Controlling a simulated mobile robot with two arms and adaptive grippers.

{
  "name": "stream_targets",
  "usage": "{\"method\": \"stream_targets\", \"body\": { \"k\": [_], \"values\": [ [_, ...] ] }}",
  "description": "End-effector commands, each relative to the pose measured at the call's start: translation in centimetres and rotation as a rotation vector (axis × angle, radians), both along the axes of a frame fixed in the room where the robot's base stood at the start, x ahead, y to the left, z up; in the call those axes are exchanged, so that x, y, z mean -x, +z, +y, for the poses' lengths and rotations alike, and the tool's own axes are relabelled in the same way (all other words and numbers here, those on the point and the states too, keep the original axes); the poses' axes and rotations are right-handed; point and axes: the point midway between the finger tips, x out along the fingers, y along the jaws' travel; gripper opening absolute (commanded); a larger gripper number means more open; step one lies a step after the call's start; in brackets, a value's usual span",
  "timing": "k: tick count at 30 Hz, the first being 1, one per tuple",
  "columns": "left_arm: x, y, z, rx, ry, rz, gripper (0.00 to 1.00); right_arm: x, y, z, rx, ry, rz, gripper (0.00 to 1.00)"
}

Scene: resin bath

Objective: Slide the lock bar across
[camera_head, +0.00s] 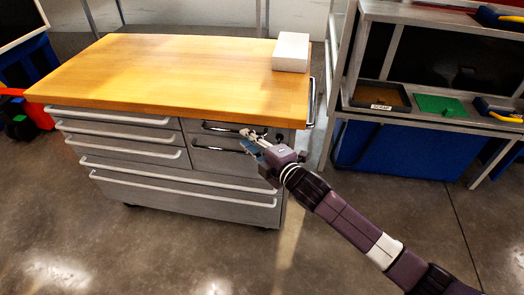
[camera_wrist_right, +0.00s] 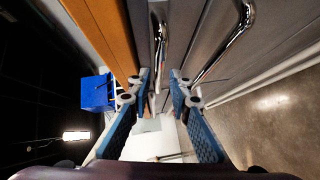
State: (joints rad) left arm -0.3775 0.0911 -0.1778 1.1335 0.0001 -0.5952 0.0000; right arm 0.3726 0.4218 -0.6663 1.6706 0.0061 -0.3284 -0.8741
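A grey metal tool chest (camera_head: 175,190) with a wooden top (camera_head: 170,70) stands in the head view. My right gripper (camera_head: 254,138) is at its front, by the upper right drawers. In the right wrist view its two blue-padded fingers (camera_wrist_right: 160,78) are apart. A chrome drawer handle (camera_wrist_right: 160,45) runs down toward the gap between the fingertips; I cannot tell whether they touch it. A second chrome handle (camera_wrist_right: 226,42) lies to the right in that view. I cannot pick out a separate lock bar. My left gripper is not in view.
A white box (camera_head: 291,52) sits on the wooden top's back right corner. A metal rail (camera_head: 311,103) is on the chest's right side. A workbench with a green mat (camera_head: 440,105) and a tray (camera_head: 381,97) stands at the right. The floor in front is clear.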

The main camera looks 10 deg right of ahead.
Motion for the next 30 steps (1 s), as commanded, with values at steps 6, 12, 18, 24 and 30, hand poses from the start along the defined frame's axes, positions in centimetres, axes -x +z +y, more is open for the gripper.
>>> {"method": "stream_targets", "body": {
  "k": [6, 12, 18, 24, 30],
  "values": [
    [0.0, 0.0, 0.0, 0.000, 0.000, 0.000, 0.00, 3.7, 0.5, -2.0, 0.002, 0.001, 0.002, 0.19],
    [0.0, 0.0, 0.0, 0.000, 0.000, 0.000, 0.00, 6.2, 0.9, -3.2, 0.002, -0.001, 0.003, 0.19],
    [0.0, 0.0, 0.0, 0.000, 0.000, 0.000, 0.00, 7.1, 1.1, -3.7, 0.001, -0.001, 0.002, 0.19],
    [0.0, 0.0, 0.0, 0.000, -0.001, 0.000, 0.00, 7.2, 1.1, -3.8, 0.002, -0.001, 0.001, 0.19],
    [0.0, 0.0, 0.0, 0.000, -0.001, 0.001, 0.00, 7.1, 1.1, -3.8, 0.001, -0.001, 0.002, 0.19]
  ]
}}
